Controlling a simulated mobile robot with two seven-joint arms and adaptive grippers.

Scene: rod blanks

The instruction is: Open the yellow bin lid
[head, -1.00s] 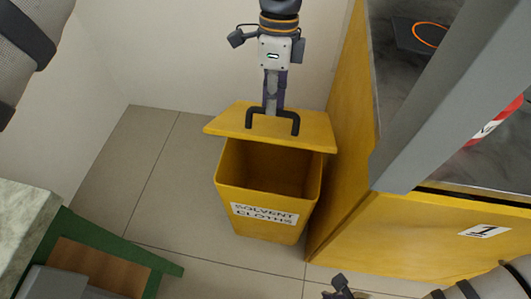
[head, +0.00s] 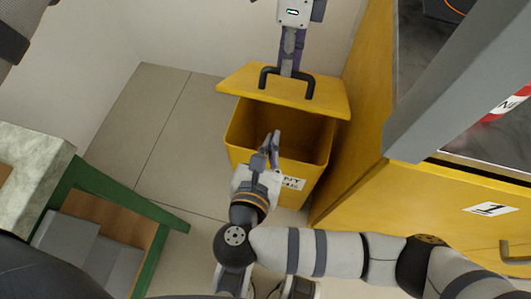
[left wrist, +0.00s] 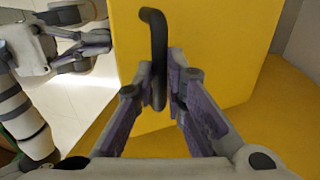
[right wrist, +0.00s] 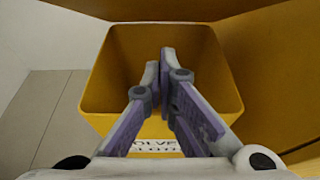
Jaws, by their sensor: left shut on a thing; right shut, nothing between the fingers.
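The yellow bin (head: 315,190) stands on the floor beside the yellow cabinet, its label partly hidden by my right arm. Its yellow lid (head: 235,83) is raised and tilted back at the far side, leaving the mouth open. My left gripper (head: 286,70) is shut on the black lid handle (head: 309,88); the handle (left wrist: 155,40) also shows between its fingers in the left wrist view. My right gripper (head: 272,140) is shut and empty over the bin's front part. In the right wrist view its fingers (right wrist: 167,60) point into the empty-looking bin (right wrist: 215,75).
The yellow cabinet (head: 400,205) with a grey post stands close on the right. A green-framed stand (head: 120,195) with a pale top is at the left. Tiled floor (head: 165,130) is clear left of the bin.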

